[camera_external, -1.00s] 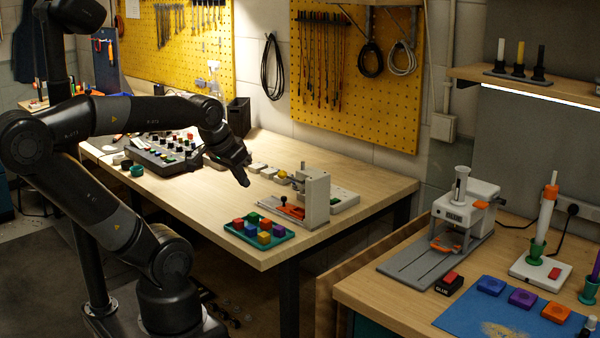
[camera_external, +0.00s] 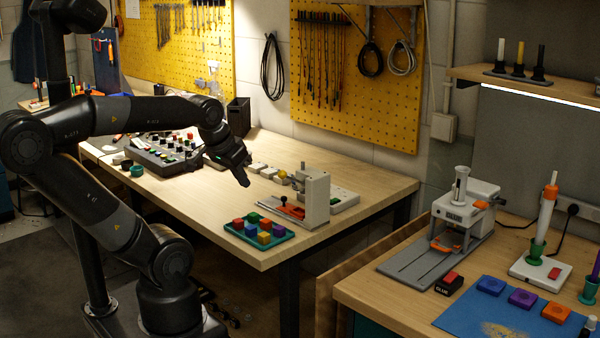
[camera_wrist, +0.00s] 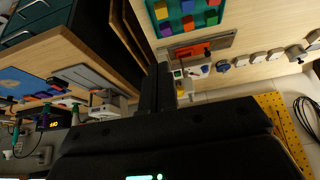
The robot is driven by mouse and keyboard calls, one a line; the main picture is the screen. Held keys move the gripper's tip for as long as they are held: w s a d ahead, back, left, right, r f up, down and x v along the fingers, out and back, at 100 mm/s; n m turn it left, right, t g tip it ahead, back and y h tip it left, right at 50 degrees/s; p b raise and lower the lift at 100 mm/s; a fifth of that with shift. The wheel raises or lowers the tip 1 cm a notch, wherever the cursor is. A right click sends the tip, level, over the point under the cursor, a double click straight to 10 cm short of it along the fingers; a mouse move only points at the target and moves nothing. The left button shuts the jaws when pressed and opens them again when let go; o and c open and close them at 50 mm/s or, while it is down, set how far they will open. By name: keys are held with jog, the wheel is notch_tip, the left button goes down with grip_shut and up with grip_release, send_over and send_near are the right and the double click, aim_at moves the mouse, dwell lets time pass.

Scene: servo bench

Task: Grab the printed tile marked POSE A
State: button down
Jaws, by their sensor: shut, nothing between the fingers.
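I cannot read the marking POSE A on anything in either view, so I cannot tell which thing is that tile. Small pale blocks (camera_external: 258,168) stand in a row on the bench, and they also show in the wrist view (camera_wrist: 258,57); any print on them is too small to read. My gripper (camera_external: 246,182) hangs above the bench, left of the grey fixture (camera_external: 316,200). In the wrist view my gripper (camera_wrist: 158,88) has its dark fingers together and empty.
A green tray (camera_external: 284,238) of coloured cubes lies at the bench's front corner. A button box (camera_external: 160,155) stands at the left. A second bench at right holds a GLUE press (camera_external: 467,208) and a blue mat (camera_external: 460,318) with coloured blocks. Bare wood (camera_external: 200,203) lies between.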

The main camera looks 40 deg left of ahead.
jog(key=c, duration=1)
grip_release()
jog(key=shift+c, duration=0.2)
jog(key=shift+r, duration=0.1)
